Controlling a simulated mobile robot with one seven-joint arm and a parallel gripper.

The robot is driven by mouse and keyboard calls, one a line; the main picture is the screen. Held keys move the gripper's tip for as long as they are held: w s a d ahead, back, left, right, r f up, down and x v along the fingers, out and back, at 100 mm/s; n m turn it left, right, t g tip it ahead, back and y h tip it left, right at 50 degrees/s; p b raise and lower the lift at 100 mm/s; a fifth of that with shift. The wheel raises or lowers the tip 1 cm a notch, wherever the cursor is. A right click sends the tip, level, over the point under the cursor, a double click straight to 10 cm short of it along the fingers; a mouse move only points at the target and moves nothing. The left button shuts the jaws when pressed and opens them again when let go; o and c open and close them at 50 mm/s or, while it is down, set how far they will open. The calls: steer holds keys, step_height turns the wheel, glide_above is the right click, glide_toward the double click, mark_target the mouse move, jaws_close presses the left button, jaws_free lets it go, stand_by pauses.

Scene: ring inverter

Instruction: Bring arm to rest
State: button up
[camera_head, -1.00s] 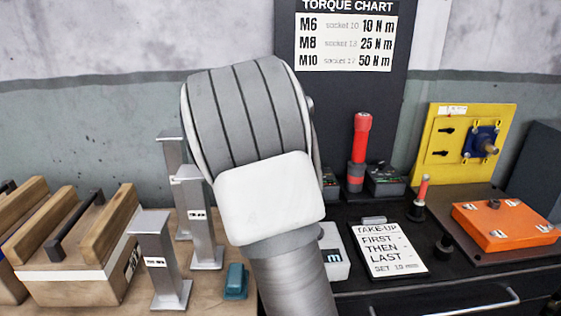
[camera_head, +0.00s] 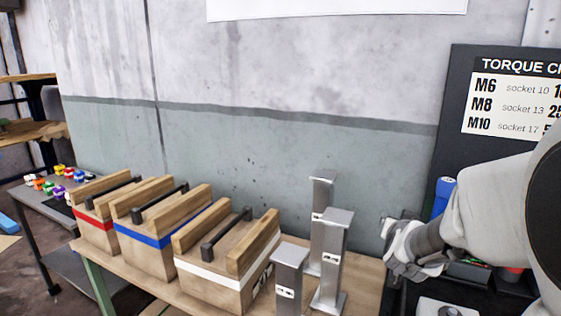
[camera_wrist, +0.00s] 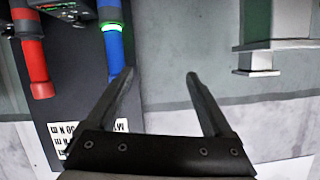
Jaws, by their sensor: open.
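My gripper (camera_wrist: 158,78) is open in the wrist view, with its two dark fingers spread and nothing between them. My arm reaches in from the right edge in the head view, and its grey-white wrist end (camera_head: 412,252) is beside the metal posts, in front of the wall. The fingertips are hard to make out there. In the wrist view a blue-handled tool (camera_wrist: 113,50) with a green glowing ring stands just left of the fingers, apart from them.
Metal posts (camera_head: 331,262) stand close left of my wrist. Wooden boxes with white (camera_head: 215,286), blue (camera_head: 155,240) and red (camera_head: 96,227) bands line the bench. A red-handled tool (camera_wrist: 34,62) and the torque chart board (camera_head: 455,110) are nearby. Open air lies above the boxes.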

steer(key=s+a+r+n+g+y+p, duration=0.3)
steer(key=s+a+r+n+y+p, duration=0.25)
steer(key=s+a, duration=0.65)
steer(key=s+r+g+p, duration=0.1)
steer(key=s+g, duration=0.1)
steer(key=s, duration=0.5)
steer(key=s+a+r+n+g+p, duration=0.1)
steer(key=s+r+g, duration=0.1)
steer(key=s, duration=0.6)
steer(key=shift+s+a, duration=0.25)
steer(key=shift+a, duration=0.05)
